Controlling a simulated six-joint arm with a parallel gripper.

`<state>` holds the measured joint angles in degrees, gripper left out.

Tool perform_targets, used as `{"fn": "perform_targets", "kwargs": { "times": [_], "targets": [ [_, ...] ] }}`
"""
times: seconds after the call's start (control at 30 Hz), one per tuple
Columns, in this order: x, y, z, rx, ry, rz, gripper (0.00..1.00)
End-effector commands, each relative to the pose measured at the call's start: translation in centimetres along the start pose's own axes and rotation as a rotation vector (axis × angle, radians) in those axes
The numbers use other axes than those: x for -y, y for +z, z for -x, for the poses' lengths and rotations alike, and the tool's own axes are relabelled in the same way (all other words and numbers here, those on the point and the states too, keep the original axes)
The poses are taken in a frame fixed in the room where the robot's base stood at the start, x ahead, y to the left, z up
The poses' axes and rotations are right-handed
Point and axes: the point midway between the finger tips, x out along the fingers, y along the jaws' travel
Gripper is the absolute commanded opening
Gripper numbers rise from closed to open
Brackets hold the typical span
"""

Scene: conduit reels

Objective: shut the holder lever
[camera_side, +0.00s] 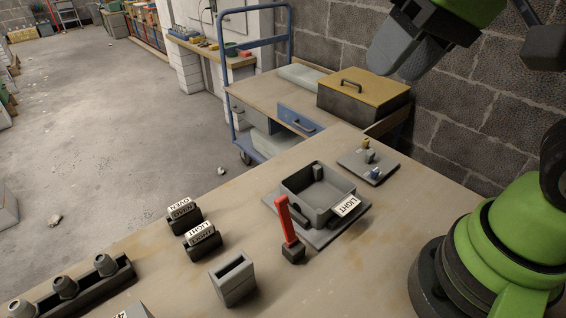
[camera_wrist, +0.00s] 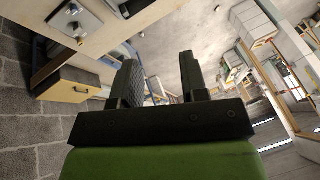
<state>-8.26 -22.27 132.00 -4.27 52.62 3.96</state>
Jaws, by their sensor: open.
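The red holder lever (camera_side: 286,222) stands nearly upright, tilted slightly left, on a small dark block on the bench. Just behind it is the grey holder (camera_side: 318,190), an open square tray on a flat plate. My gripper (camera_side: 396,62) is high at the upper right, well above and apart from the lever and holder. In the wrist view my gripper (camera_wrist: 158,72) shows two dark fingers spread apart with nothing between them. The lever cannot be made out there.
Two dark card holders (camera_side: 203,240) and a grey slotted block (camera_side: 233,279) stand left of the lever. A rail with several round pegs (camera_side: 66,287) is at the lower left. A small plate with knobs (camera_side: 368,164) and a yellow-lidded box (camera_side: 362,96) lie behind the holder.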

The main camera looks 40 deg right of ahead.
Motion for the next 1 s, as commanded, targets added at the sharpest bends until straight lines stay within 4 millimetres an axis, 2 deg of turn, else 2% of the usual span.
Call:
{"fn": "perform_targets", "kwargs": {
  "times": [0.1,0.2,0.4,0.5,0.7,1.0],
  "targets": [
    [2.1,-1.4,-3.3,0.123,0.050,0.061,0.40],
    [3.8,-1.9,-6.5,0.209,0.097,0.113,0.40],
    [6.3,-1.1,-12.6,0.338,0.187,0.206,0.40],
    [7.0,-0.5,-14.7,0.374,0.218,0.235,0.40],
    [7.3,0.0,-16.3,0.396,0.240,0.257,0.40],
    [6.5,1.1,-18.8,0.400,0.241,0.255,0.40]
  ]
}}
